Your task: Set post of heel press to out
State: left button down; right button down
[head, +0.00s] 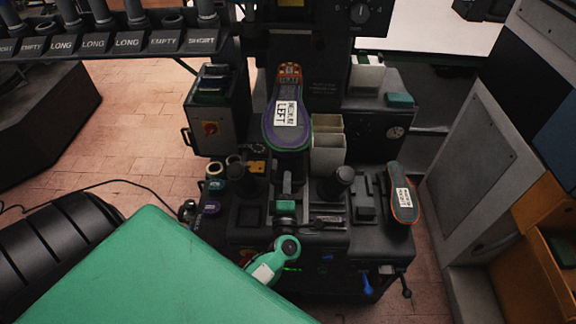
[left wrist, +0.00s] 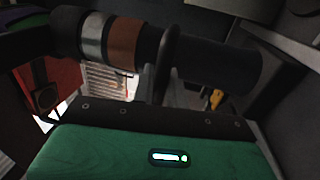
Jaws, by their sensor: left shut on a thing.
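The heel press (head: 325,275) is the dark machine in the middle of the head view. A purple-edged shoe sole labelled LEFT (head: 288,112) rests at its centre. My left gripper (head: 287,182) reaches in from below, just in front of the shoe's near end. In the left wrist view it is shut on the post (left wrist: 215,62), a dark round bar with a silver band and a copper band. The bar lies across that view, with a dark finger in front of it. The post's base is hidden in the head view. My right gripper is out of view.
A rack with labelled slots (head: 130,42) crosses the upper left. Cream bins (head: 327,155) stand right of the shoe. Another labelled sole (head: 403,198) lies at the right. A dark knob (head: 340,180) stands close right of my gripper. A grey cabinet (head: 480,160) bounds the right.

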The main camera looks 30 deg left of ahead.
pick_arm(q)
jog(key=r+v, duration=0.1)
jog(key=v, duration=0.7)
jog(key=shift+s+d, duration=0.2)
jog(key=shift+s, duration=0.05)
jog(key=c, duration=1.5)
grip_release()
jog(key=shift+s, duration=0.1)
jog(key=shift+r, duration=0.2)
jog(key=shift+s+d+f, duration=0.1)
